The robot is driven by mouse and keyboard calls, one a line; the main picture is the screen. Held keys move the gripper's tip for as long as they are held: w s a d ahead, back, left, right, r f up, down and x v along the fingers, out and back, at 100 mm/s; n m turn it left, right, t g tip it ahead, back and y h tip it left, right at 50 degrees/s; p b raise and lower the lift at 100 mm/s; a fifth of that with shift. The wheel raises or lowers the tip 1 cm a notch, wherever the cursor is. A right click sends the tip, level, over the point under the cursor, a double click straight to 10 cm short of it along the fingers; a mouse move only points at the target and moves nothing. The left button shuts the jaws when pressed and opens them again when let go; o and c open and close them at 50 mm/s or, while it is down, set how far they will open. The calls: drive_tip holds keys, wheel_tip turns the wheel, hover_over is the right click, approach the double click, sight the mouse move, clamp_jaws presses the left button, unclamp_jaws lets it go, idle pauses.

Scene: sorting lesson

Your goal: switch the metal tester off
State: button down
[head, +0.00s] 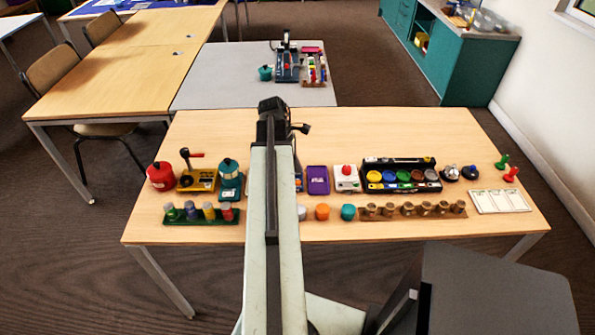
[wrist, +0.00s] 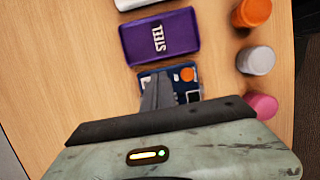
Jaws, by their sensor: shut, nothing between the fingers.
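A small dark blue board (wrist: 194,86) with a round orange button and a pale square part lies under my gripper in the wrist view; I take it as the metal tester, but no label on it can be read. In the head view my arm hides the gripper.
Orange (wrist: 250,13), grey (wrist: 256,60) and pink (wrist: 261,106) round pieces stand nearby. A white box with a red button (head: 346,178) is further right. The table's back is clear.

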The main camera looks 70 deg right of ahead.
drive_tip(key=shift+f, duration=0.2)
drive_tip(key=shift+r, duration=0.15)
wheel_tip(320, 180, up, 7)
drive_tip(key=p, duration=0.7)
